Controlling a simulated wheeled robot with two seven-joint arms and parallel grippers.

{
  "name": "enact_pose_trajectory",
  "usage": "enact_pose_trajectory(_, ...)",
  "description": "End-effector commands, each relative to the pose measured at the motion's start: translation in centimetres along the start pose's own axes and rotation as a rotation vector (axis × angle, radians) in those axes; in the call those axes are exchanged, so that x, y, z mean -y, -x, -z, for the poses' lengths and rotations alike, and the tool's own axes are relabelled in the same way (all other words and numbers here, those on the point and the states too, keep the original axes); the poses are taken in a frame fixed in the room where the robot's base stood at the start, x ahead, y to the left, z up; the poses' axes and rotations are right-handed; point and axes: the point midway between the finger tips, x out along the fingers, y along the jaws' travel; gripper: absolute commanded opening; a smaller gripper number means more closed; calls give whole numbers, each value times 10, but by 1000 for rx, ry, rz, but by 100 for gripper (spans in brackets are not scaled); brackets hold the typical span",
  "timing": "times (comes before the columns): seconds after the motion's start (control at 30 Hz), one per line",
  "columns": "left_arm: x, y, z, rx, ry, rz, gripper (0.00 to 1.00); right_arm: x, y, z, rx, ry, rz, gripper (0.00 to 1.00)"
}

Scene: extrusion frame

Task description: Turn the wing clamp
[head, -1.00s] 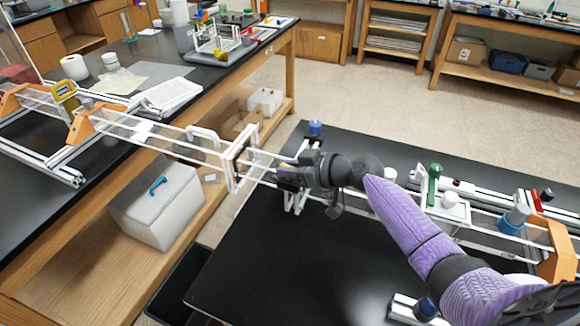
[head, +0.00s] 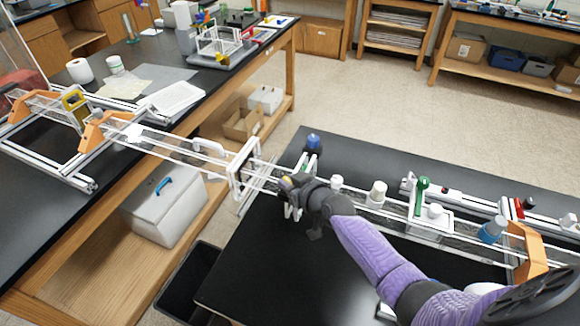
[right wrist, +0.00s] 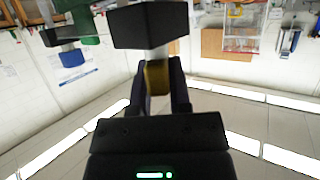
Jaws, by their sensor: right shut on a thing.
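My right gripper (head: 291,187) is at the left end of the clear rail frame on the near black table. It is shut on a small yellow part, which I take to be the wing clamp (head: 286,181). In the right wrist view the dark fingers (right wrist: 158,80) stand on both sides of the yellow clamp (right wrist: 157,77). A pale stem and a dark block (right wrist: 150,25) sit just beyond it. The gripper hides part of the clamp in the head view, so its turned angle is hard to tell. My left gripper is not in view.
A white end frame (head: 242,168) and clear rails bridge the gap to the left bench. A blue-capped post (head: 313,143) stands just behind the gripper. White knobs (head: 377,193) and a green handle (head: 421,195) line the rail to the right. The front of the black table (head: 290,270) is clear.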

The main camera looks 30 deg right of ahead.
Motion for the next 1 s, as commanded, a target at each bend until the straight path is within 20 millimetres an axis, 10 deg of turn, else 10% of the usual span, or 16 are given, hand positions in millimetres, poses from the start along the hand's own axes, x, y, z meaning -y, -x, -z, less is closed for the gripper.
enact_pose_trajectory(0.3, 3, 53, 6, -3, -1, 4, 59, 3, 1, 5, 1, -111, -239, 0)
enact_pose_trajectory(1.0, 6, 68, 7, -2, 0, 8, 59, 0, 0, 0, 0, -190, -458, 0)
